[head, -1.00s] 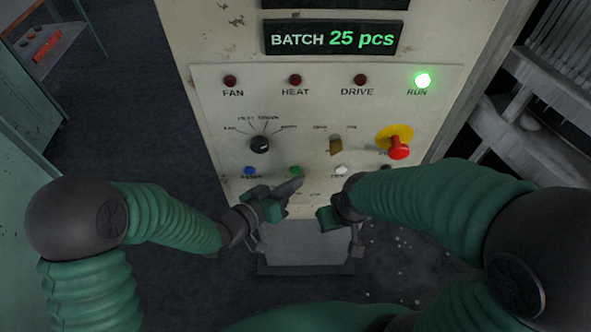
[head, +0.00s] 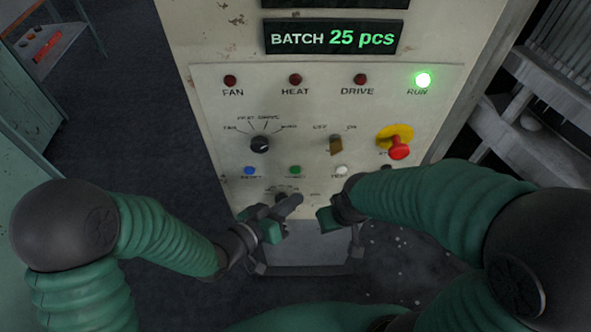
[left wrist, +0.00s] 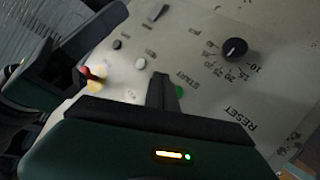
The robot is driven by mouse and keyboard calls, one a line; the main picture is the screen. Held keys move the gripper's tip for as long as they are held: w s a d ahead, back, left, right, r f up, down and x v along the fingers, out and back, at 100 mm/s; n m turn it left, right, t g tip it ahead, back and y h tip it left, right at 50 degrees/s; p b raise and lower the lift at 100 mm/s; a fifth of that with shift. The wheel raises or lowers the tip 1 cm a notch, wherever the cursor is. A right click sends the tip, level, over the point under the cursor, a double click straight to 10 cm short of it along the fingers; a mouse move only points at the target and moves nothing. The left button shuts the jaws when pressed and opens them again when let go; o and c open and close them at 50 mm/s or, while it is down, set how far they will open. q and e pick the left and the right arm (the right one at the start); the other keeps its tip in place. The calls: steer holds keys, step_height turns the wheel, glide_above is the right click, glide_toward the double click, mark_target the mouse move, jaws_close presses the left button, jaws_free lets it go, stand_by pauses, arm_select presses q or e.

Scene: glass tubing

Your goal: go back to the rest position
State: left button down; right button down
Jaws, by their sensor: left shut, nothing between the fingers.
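My left gripper (head: 292,206) is shut and empty, in front of the lower edge of the control panel (head: 210,120). Its fingers hide part of a lower dial and its marks. In the left wrist view its dark fingers (left wrist: 160,92) point at the panel beside the green START button (left wrist: 179,92). My right gripper (head: 328,217) hangs just right of the left one, low in front of the panel. Its fingers do not show clearly enough to tell open from shut. It also shows at upper left in the left wrist view (left wrist: 65,55).
The panel carries a black selector knob (head: 260,144), a switch (head: 336,145), a red mushroom button (head: 398,151) and blue (head: 250,171), green (head: 295,171) and white (head: 341,171) buttons. The RUN lamp (head: 423,80) glows green. The display (head: 333,38) reads BATCH 25 pcs.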

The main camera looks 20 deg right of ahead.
arm_select(q)
steer(key=w+a+f+n+g+y, duration=0.15)
steer(key=a+y, duration=0.45)
steer(key=a, duration=0.6)
steer(key=a+f+n+y, duration=0.25)
steer(key=a+y, duration=0.25)
steer(key=a, duration=0.8)
steer(key=s+a+r+n+g+y, duration=0.1)
steer(key=s+a+n+g, duration=0.1)
steer(key=s+a, duration=0.3)
steer(key=shift+s+a+r+g+y, duration=0.3)
steer(key=shift+s+g, duration=0.45)
steer(key=shift+s, duration=1.2)
steer(key=shift+a+f, duration=0.1)
steer(key=shift+a, duration=0.1)
